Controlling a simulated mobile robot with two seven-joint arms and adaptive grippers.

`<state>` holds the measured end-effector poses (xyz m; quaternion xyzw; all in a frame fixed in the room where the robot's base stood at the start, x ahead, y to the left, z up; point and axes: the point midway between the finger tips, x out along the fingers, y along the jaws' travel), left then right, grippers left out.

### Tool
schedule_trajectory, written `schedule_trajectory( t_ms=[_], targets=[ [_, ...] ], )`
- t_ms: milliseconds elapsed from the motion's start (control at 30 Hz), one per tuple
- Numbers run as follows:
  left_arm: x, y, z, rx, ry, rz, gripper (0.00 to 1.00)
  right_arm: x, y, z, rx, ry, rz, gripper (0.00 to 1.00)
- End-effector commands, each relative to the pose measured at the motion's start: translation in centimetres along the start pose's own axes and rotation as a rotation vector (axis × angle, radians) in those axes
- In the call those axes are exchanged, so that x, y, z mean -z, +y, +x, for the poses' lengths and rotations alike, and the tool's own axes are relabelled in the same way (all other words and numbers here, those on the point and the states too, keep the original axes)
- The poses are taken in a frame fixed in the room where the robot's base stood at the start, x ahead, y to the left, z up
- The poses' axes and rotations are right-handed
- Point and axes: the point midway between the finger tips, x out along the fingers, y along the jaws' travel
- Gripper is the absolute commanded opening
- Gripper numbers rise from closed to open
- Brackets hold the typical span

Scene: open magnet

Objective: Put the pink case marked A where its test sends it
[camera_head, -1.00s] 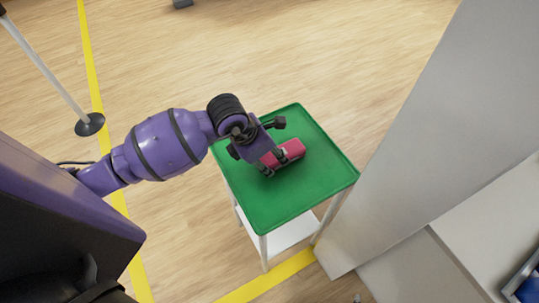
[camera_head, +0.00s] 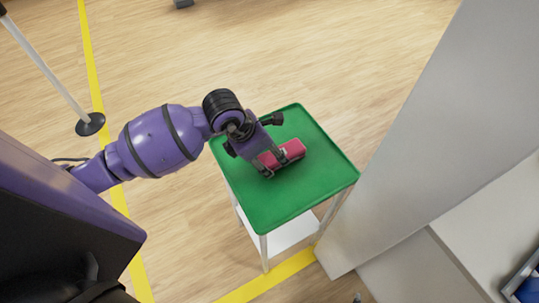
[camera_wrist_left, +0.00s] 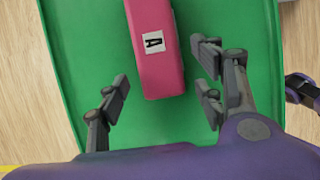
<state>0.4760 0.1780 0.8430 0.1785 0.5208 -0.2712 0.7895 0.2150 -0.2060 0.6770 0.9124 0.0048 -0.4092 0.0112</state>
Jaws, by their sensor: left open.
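The pink case (camera_head: 292,151) lies on the green top of a small cart (camera_head: 318,178). In the left wrist view the case (camera_wrist_left: 157,72) shows a white label with a black A on its upper face. My left gripper (camera_head: 283,167) is over the case in the head view and hides part of it. In the left wrist view my left gripper (camera_wrist_left: 163,100) is open, with its fingers apart on either side of the case's near end. I cannot tell how far above it the fingers are. My right gripper is not in view.
A large grey panel (camera_head: 400,130) stands close to the cart's right side. A post with a round black base (camera_head: 90,124) stands at the left. Yellow lines (camera_head: 268,278) mark the wooden floor. A tray with something blue (camera_head: 526,284) is at the lower right edge.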

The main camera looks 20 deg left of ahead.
Motion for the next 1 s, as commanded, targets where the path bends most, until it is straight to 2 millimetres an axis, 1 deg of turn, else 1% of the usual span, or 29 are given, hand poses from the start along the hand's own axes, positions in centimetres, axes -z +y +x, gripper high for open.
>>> schedule_trajectory(
  t_ms=[33, 100, 300, 400, 500, 633, 900, 967, 1000],
  targets=[
    [-0.1, 0.1, -1.2, -0.003, -0.002, 0.004, 0.62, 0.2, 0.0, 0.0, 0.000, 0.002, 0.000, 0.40],
    [0.0, 0.1, -2.8, -0.004, -0.002, 0.004, 0.62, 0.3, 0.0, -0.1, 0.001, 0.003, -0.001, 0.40],
    [-0.1, 0.0, -7.0, -0.003, -0.002, 0.004, 0.62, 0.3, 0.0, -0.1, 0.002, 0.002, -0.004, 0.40],
    [0.0, 0.1, -8.5, -0.002, 0.000, 0.003, 0.62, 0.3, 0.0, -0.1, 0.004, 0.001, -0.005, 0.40],
    [0.0, 0.0, -9.5, -0.001, -0.001, 0.002, 0.62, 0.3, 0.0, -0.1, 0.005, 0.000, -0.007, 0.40],
    [0.0, 0.0, -10.1, 0.000, 0.001, 0.002, 0.62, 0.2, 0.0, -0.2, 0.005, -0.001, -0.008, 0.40],
    [0.0, -0.1, -10.1, 0.001, 0.000, 0.001, 0.62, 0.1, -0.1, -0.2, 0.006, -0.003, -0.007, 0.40],
    [0.0, -0.5, -10.0, 0.015, -0.006, -0.002, 0.62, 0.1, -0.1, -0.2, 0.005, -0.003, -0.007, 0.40],
    [-0.1, -1.2, -9.8, 0.040, -0.018, -0.008, 0.62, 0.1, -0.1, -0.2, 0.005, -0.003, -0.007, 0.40]
  ],
)
